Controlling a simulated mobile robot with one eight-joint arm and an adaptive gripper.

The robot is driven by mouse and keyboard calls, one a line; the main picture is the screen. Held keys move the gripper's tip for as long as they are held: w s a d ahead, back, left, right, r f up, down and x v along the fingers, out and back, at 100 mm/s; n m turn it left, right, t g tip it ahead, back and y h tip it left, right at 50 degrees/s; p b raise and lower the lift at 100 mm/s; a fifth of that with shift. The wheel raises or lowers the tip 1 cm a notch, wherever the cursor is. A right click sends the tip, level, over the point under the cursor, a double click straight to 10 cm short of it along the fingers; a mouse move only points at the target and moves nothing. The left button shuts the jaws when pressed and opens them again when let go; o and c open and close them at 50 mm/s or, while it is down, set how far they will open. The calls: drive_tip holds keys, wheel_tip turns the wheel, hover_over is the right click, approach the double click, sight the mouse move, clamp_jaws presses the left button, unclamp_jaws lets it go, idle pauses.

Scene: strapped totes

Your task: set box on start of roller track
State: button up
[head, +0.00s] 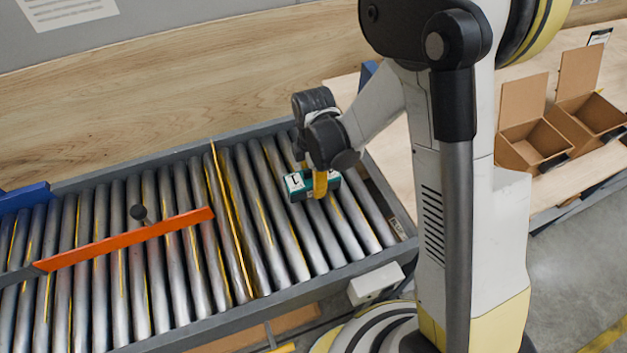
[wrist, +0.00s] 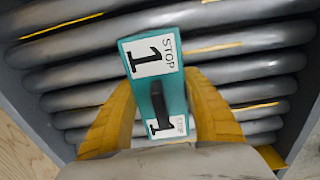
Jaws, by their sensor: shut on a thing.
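The box (head: 297,186) is small and teal with white labels and a black strap. In the wrist view the box (wrist: 152,62) shows labels reading "STOP" and "1", and its dark strap runs along its near part. My gripper (head: 321,184) is shut on it, with yellow fingers on both sides. The box is over the right end of the roller track (head: 270,225), right of a yellow cross line (head: 229,215). I cannot tell whether its underside touches the rollers. My fingers hide part of its sides.
An orange bar (head: 130,239) reaches across the rollers left of the yellow line. A blue block (head: 25,198) is at the far left rail. Open brown cartons (head: 535,145) stand on a wooden table at right. The rollers around the box are clear.

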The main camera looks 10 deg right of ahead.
drive_tip(key=shift+f, duration=0.15)
drive_tip(key=o, duration=1.4)
wheel_tip(320, 180, up, 12)
drive_tip(key=p, duration=0.3)
drive_tip(key=shift+p, duration=0.3)
drive_tip(key=shift+s+d+r+m+t, duration=1.45)
drive_tip(key=shift+s+r+m, duration=0.85)
drive_tip(key=shift+m, duration=1.05)
drive_tip(key=shift+s+d+r+m+t, duration=0.95)
drive_tip(key=shift+s+d+r+m, duration=1)
drive_tip(key=shift+r+m, duration=1.1)
drive_tip(key=shift+s+d+r+m+t, duration=1.4)
drive_tip(key=shift+s+r+m, duration=0.75)
drive_tip(key=shift+m, duration=1.55)
drive_tip(key=shift+d+f, duration=0.15)
